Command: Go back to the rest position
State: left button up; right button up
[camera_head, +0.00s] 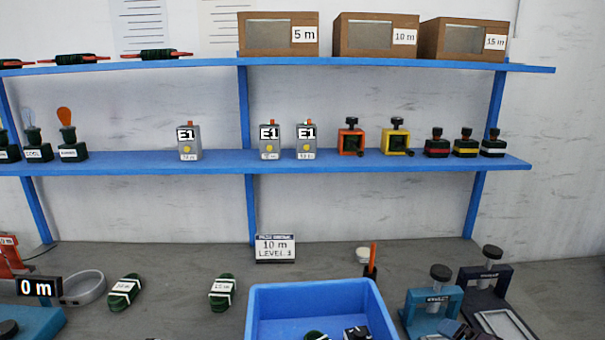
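The tray holds a green item and a dark item (357,333), both cut off by the lower edge. Two dark green parts with white labels, one on the left (124,292) and one nearer the tray (222,293), lie on the table.
A teal press (435,300) and a dark navy press (487,275) stand at right. A grey ring (83,288) and a "0 m" label (39,287) are at left. Blue shelves (220,162) hold grey E1 boxes (190,145), clamps and wooden boxes (278,36). Table between the green parts is clear.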

jog(key=s+a+f+n+h, duration=0.2)
jog(key=s+f+n, duration=0.2)
jog(key=s, duration=0.7)
jog(key=s+a+f+n+h, duration=0.3)
jog(key=s+f+n, duration=0.2)
jog(key=s+f, duration=0.3)
jog(key=s, duration=0.3)
jog(key=shift+f+n, duration=0.3)
jog(key=shift+f, duration=0.1)
pick_arm(q)
jog(key=shift+s+f, duration=0.15)
jog(key=shift+s, duration=0.15)
pick_arm(e)
jog(key=shift+s, duration=0.1)
